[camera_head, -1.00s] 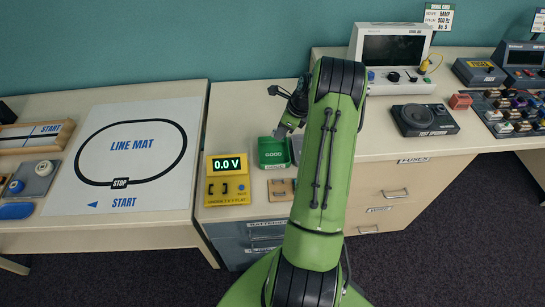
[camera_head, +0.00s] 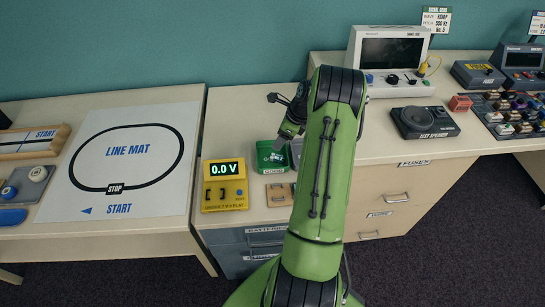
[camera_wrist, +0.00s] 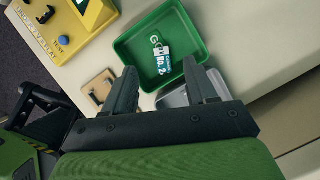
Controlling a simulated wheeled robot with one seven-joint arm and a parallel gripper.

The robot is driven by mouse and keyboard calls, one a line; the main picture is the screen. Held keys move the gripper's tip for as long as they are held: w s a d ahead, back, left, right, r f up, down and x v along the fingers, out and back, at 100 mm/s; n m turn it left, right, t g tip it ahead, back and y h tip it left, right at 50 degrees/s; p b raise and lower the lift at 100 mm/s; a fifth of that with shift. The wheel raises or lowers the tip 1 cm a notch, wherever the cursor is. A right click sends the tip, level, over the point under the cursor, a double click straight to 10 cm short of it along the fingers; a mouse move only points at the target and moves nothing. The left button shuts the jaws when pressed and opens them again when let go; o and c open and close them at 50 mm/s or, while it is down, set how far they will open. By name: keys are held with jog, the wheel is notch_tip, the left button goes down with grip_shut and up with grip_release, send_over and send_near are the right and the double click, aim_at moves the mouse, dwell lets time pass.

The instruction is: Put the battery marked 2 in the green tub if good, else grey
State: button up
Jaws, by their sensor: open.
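The battery marked 2 (camera_wrist: 161,59) lies inside the green tub (camera_wrist: 195,27), its white and blue label reading "No. 2" in the wrist view. The tub (camera_head: 264,168) stands right of the yellow tester in the head view. My gripper (camera_wrist: 170,80) is open and empty, its fingers pointing at the tub's near side, apart from the battery. The grey tub (camera_wrist: 178,97) is partly hidden between and behind my fingers. The yellow tester (camera_head: 225,184) reads 0.0 V and its slot holds nothing.
A wooden battery holder (camera_head: 279,193) lies in front of the green tub. A speaker unit (camera_head: 425,121) and a device with a screen (camera_head: 389,57) stand to the right of my arm.

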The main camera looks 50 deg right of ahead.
jog(key=p+v, duration=0.3)
jog(key=v, duration=1.1)
jog(key=shift+r+p, duration=0.35)
jog(key=shift+r, duration=0.05)
jog(key=shift+s, duration=0.1)
jog(key=w+a+r+n+h, duration=0.1)
jog(key=a+r+n, duration=0.55)
jog(key=a, duration=0.35)
jog(key=w+a+r+n+h, duration=0.1)
jog(key=a+r+n, duration=0.5)
jog(key=a, duration=0.5)
jog(key=s+a+n+t, duration=0.1)
jog(key=s+a+n, duration=1.4)
jog(key=n, duration=0.3)
jog(key=shift+s+t, duration=0.3)
jog(key=shift+s, duration=0.5)
jog(key=shift+r, duration=0.1)
